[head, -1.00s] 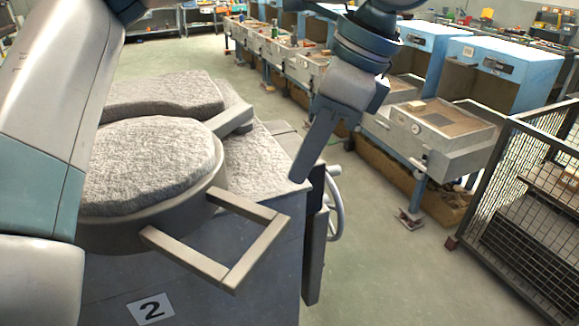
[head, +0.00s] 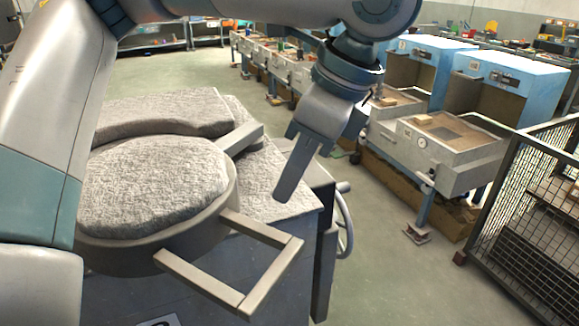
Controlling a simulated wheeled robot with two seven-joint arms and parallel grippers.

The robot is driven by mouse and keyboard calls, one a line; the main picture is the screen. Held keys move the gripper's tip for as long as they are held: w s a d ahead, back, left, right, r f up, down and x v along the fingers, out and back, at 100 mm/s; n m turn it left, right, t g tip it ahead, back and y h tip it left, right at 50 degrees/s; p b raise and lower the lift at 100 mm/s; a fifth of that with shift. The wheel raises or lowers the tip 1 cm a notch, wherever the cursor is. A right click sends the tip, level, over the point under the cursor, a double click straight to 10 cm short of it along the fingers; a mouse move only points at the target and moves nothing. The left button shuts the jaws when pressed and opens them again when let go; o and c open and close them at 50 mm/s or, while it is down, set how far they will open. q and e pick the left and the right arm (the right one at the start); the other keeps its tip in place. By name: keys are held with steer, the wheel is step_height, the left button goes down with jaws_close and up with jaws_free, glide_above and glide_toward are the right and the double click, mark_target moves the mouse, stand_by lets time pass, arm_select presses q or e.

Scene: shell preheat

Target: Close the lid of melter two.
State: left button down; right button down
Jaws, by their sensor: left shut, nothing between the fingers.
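The lid (head: 150,188) of melter two is a round grey pan with a pale, fibrous lining that faces up toward me. It looks swung open beside the grey melter body (head: 285,205). A rectangular bar handle (head: 272,275) sticks out from its rim to the lower right. A flat grey arm (head: 240,139) meets its far right side. My left gripper (head: 284,192) is shut and empty, pointing down above the right part of the melter, behind the handle and apparently apart from it. My right gripper is not in view. My own arm hides the lid's left edge.
A handwheel (head: 343,220) is on the melter's right side. A wire mesh cage (head: 535,215) stands at the right. Blue cabinets (head: 510,80) and a grey bench (head: 440,150) line the back right. The floor (head: 390,270) between is clear.

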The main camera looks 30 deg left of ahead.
mark_target(215, 179)
arm_select(q)
steer(key=a+f+p, duration=0.1)
steer(key=a+f, duration=0.3)
steer(key=s+a+f+p, duration=0.1)
steer(key=a+f, duration=0.1)
steer(key=shift+a+f+p, duration=0.25)
steer(key=shift+a+p, duration=0.05)
steer(key=shift+a, duration=0.05)
